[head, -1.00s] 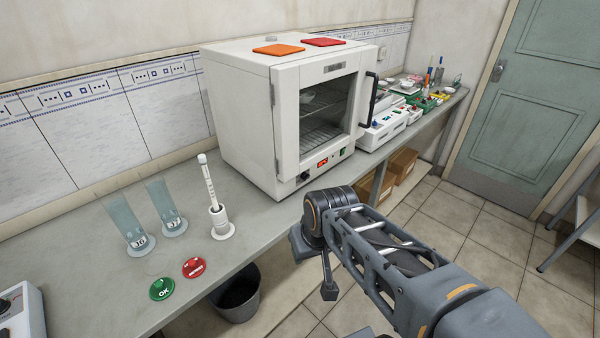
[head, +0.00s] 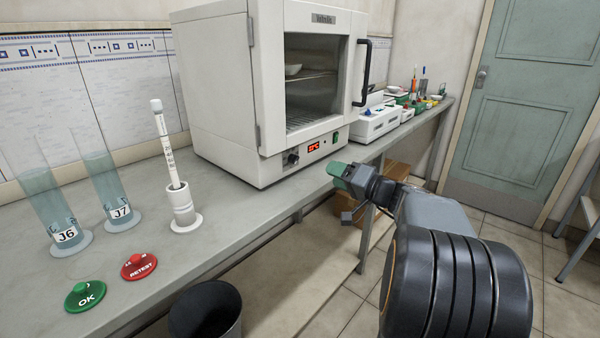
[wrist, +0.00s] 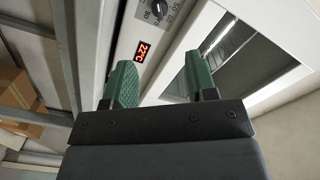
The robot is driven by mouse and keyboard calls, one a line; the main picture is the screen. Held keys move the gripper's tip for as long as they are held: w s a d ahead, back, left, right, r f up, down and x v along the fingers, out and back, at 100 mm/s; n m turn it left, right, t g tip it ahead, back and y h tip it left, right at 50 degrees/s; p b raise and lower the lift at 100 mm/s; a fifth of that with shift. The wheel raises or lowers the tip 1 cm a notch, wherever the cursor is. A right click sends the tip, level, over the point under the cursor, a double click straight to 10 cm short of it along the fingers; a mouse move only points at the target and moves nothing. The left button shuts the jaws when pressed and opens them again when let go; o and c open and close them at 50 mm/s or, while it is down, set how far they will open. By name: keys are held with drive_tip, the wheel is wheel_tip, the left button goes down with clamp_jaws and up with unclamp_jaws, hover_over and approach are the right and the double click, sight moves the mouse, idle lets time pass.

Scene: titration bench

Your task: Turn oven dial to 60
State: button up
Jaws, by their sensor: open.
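The white oven (head: 215,90) stands on the bench with its glass door shut. Its black dial (head: 291,158) is on the lower front panel, left of a red display (head: 314,147). In the wrist view the dial (wrist: 160,8) is at the top edge, partly cut off, with numbers around it; its pointer setting is too small to tell. The display (wrist: 142,50) reads 22°C. My gripper (head: 345,172) is in front of the oven, right of and below the dial and apart from it. In the wrist view its green fingers (wrist: 160,72) are spread and empty.
Two glass cylinders (head: 108,190), a white stand with a tube (head: 183,205), a green OK button (head: 85,296) and a red RETEST button (head: 139,265) are on the bench at left. White devices (head: 375,122) are right of the oven. A dark bin (head: 205,312) stands below.

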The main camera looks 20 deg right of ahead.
sight(298, 159)
drive_tip(key=x, duration=1.3)
drive_tip(key=shift+w+d+r, duration=0.1)
drive_tip(key=shift+w, duration=0.1)
drive_tip(key=c, duration=0.9)
